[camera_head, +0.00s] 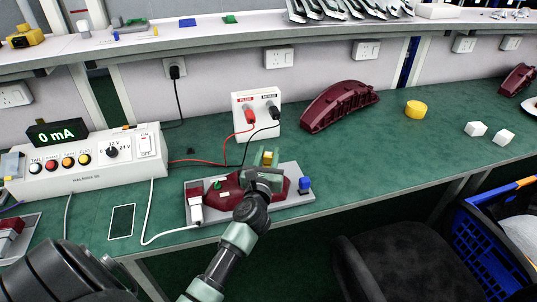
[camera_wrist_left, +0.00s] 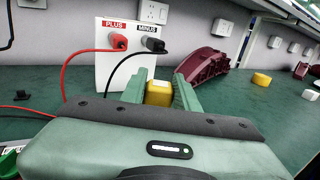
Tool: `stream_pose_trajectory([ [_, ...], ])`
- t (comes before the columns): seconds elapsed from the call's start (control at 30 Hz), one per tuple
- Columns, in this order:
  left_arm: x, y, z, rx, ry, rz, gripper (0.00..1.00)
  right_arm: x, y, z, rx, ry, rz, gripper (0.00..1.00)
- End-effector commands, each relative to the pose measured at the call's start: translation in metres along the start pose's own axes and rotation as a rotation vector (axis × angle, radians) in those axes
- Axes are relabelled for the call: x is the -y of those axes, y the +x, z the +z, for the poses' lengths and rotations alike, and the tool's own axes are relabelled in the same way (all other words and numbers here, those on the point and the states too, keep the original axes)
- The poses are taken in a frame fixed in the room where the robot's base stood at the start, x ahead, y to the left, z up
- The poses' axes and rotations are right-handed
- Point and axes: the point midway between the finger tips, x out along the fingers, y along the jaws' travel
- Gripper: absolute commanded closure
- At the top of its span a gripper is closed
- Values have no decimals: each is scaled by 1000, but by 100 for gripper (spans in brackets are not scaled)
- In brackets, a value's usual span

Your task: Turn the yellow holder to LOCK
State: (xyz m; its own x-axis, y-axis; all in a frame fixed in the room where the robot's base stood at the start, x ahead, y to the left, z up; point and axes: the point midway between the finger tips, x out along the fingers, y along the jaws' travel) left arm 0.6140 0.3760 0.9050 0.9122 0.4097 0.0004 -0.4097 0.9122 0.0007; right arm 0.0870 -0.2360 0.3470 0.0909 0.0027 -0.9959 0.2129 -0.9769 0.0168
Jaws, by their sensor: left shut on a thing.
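The yellow holder (camera_head: 267,157) stands on the dark red lamp housing (camera_head: 235,190), which lies on a grey fixture plate (camera_head: 291,203) on the green bench. My left gripper (camera_head: 266,166) is over the lamp, with its fingers around the holder. In the left wrist view, the holder (camera_wrist_left: 158,93) sits between the two green fingers (camera_wrist_left: 160,90), which are shut on it. The gripper body hides the lower part of the holder and any LOCK marking. My right gripper is not in view.
A white PLUS/MINUS box (camera_head: 256,113) with red and black leads stands just behind the fixture. A tester (camera_head: 85,160) showing 0 mA is at left. A blue knob (camera_head: 305,184) and a white connector (camera_head: 196,209) sit on the plate.

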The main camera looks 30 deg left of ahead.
Motion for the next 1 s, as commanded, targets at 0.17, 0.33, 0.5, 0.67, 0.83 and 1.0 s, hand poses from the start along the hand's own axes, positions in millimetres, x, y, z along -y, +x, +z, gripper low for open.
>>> stream_pose_trajectory([
  [0.17, 0, 0, 1, -1, 0, 0, 100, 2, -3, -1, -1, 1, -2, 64],
  [0.33, -1, 0, -2, -1, 1, 1, 100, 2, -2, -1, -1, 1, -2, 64],
  [0.5, -1, 0, -8, -1, 1, 1, 100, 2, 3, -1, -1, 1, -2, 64],
  [0.67, -1, 0, -14, -1, 0, 1, 100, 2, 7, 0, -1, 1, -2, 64],
  [0.83, 0, 0, -20, 0, -1, 0, 100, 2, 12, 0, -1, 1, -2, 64],
  [1.0, 0, 0, -25, 0, 0, 0, 100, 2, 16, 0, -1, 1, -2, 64],
])
